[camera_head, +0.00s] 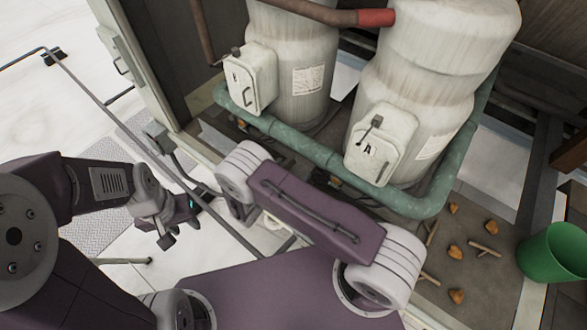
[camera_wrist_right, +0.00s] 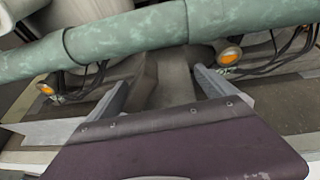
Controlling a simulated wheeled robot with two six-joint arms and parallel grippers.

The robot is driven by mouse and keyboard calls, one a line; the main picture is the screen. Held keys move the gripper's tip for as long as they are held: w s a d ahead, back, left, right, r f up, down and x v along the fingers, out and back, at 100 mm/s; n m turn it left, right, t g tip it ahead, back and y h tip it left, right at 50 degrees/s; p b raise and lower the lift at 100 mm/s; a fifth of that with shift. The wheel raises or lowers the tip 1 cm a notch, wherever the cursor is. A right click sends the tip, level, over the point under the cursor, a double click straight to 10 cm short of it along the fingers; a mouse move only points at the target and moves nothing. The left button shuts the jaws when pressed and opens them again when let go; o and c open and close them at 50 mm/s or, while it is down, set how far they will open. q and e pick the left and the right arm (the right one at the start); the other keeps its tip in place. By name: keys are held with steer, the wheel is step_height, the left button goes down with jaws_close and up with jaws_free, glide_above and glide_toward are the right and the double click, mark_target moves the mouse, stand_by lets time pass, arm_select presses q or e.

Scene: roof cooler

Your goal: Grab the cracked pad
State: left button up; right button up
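I cannot make out a cracked pad for certain. In the right wrist view, a worn grey-brown block (camera_wrist_right: 168,76) lies under the green pipe, between the two fingers of my right gripper (camera_wrist_right: 162,88). The fingers are spread, with gaps showing beside the block. I see no crack on it at this size. In the head view my right gripper is hidden behind my right arm, close to the tanks. My left gripper (camera_head: 180,230) hangs at the left over the pale floor, its fingers apart and empty.
Two worn white tanks (camera_head: 435,50) with hatches stand behind the green pipe (camera_head: 300,148), which runs low across their fronts. Amber lamps (camera_wrist_right: 230,56) and loose cables sit beside the block. A green bucket (camera_head: 553,255), sticks and brown leaves lie at the right. A thin rail (camera_head: 110,118) crosses the left.

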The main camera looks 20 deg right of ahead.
steer(key=shift+o, duration=0.8)
steer(key=shift+s+d+f, duration=0.15)
steer(key=shift+d+f, duration=0.05)
steer(key=shift+d, duration=0.1)
steer(key=shift+s+d, duration=0.1)
steer(key=shift+s, duration=0.1)
steer(key=c, duration=1.5)
steer(key=shift+d, duration=0.15)
steer(key=shift+c, duration=0.5)
steer(key=shift+r, duration=0.1)
